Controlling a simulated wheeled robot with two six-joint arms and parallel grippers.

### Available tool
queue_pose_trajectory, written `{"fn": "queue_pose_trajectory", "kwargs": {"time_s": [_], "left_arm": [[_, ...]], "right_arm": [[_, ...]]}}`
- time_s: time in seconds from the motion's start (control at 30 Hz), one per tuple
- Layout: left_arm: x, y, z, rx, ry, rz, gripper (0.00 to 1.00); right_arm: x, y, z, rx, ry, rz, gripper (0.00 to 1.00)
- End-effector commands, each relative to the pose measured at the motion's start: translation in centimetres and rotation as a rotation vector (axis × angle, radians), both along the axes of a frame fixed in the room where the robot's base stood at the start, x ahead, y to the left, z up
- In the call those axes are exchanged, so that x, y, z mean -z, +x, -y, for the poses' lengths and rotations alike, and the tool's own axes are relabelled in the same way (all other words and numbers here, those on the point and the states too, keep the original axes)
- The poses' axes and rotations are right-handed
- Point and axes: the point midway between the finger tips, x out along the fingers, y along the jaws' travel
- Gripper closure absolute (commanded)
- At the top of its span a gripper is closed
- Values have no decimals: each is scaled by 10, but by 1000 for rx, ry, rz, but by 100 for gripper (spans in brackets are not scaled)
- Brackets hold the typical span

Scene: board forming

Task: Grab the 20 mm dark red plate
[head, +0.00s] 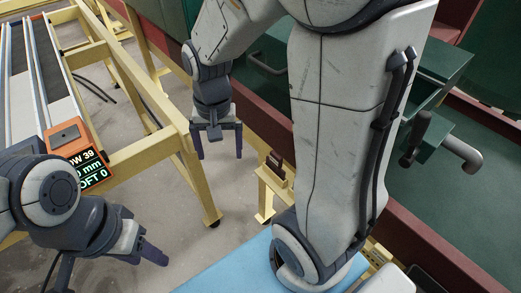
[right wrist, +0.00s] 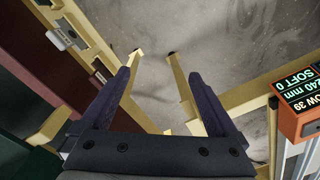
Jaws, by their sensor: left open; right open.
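A small dark reddish-brown block (head: 275,160) stands on a yellow ledge in the middle of the head view; it may be the dark red plate, but its thickness cannot be read. My right gripper (head: 218,154) hangs fingers down to the left of it, open and empty, apart from it. In the right wrist view the right gripper's fingers (right wrist: 160,75) are spread over bare floor. My left gripper (head: 152,253) is at the lower left, open, with no object seen in it.
A light blue surface (head: 228,275) lies at the bottom. A dark red beam (head: 265,125) and green machinery (head: 445,62) stand behind my right arm. Grey floor lies below the right gripper.

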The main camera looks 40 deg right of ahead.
Motion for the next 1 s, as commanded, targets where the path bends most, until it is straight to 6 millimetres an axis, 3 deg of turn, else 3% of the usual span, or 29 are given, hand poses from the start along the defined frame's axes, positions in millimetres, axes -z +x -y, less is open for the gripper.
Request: {"fn": "queue_pose_trajectory", "kwargs": {"time_s": [0.03,0.2,0.3,0.4,0.53,0.7,1.0], "left_arm": [[8,0,0,0,0,0,50],[18,0,0,0,0,0,50],[21,0,0,0,0,0,50],[22,0,0,0,0,0,50],[22,0,0,0,0,0,50],[20,0,0,0,0,0,50],[16,0,0,0,0,0,50]], "right_arm": [[15,12,34,173,-4,-13,5],[44,26,124,635,-11,-29,5],[55,24,161,811,-14,-35,5],[62,21,181,912,-16,-39,5],[76,19,190,956,-16,-43,5],[102,19,189,955,-16,-43,5],[128,18,186,952,-16,-43,5]]}}
